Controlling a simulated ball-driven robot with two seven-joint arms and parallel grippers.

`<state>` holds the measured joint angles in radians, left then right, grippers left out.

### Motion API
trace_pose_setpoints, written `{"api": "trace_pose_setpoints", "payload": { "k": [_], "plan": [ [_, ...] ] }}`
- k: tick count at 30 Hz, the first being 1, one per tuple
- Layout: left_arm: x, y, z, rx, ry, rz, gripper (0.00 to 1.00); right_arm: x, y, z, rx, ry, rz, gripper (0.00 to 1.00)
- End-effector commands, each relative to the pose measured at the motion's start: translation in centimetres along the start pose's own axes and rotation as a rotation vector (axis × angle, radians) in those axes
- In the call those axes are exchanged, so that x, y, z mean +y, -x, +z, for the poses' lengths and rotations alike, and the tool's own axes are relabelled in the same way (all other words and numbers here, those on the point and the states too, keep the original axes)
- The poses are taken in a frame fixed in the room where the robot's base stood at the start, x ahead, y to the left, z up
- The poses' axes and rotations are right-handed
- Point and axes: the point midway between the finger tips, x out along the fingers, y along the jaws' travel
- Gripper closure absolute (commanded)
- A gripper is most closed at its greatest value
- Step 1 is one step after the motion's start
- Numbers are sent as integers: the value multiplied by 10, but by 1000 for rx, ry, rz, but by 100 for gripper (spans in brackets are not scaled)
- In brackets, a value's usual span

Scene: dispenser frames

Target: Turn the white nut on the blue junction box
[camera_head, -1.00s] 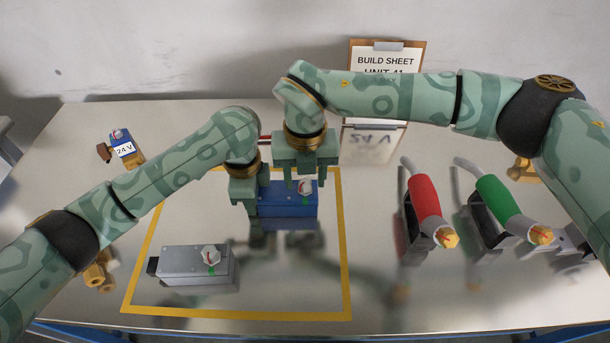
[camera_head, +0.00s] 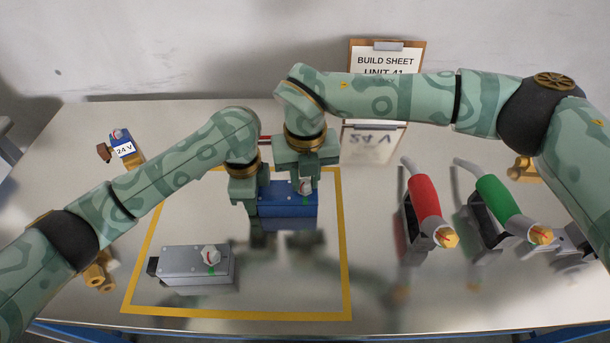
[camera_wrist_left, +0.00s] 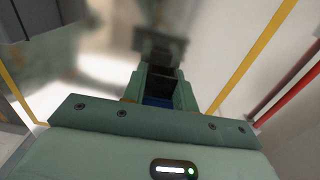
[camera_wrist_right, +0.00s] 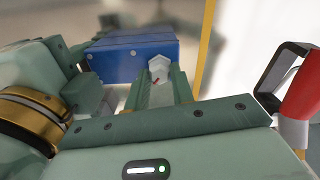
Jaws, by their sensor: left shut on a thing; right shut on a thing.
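The blue junction box (camera_head: 290,212) stands inside the yellow outline on the table. Its white nut (camera_head: 306,185) with a red mark is on top near the right end, and it also shows in the right wrist view (camera_wrist_right: 158,66). My right gripper (camera_head: 303,179) is over the box from above, its fingers shut on the white nut. My left gripper (camera_head: 252,206) is at the box's left end, shut on the box; a little blue (camera_wrist_left: 157,102) shows between its fingers in the left wrist view. The gripped end is mostly hidden.
A grey box (camera_head: 195,268) with its own white nut and a green dot lies in front. A red-handled tool (camera_head: 424,198) and a green-handled tool (camera_head: 496,198) stand right. A build sheet (camera_head: 385,62) is behind.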

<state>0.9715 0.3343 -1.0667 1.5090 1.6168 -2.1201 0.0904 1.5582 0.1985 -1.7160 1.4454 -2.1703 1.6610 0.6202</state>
Motion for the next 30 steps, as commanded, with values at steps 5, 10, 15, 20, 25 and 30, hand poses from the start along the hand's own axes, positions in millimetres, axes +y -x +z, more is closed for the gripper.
{"api": "trace_pose_setpoints", "payload": {
  "k": [5, 10, 15, 20, 25, 30],
  "plan": [
    [0, 0, 0, -1, 0, 0, 100, 0, 1, 0, -2, 132, -1, 99],
    [0, 0, 0, -1, 0, 0, 100, 0, 1, 0, -1, 273, -1, 99],
    [0, 0, 0, -1, 0, 0, 100, -1, 1, 0, -1, 404, -1, 99],
    [0, 0, 0, -1, 0, 0, 100, -1, 1, 0, -1, 502, -1, 99],
    [0, 0, 1, -2, 0, 0, 100, -1, 1, 0, -1, 574, 0, 99],
    [0, 0, 1, -2, 0, 0, 100, -1, 0, 0, -1, 611, -1, 99]
  ]
}}
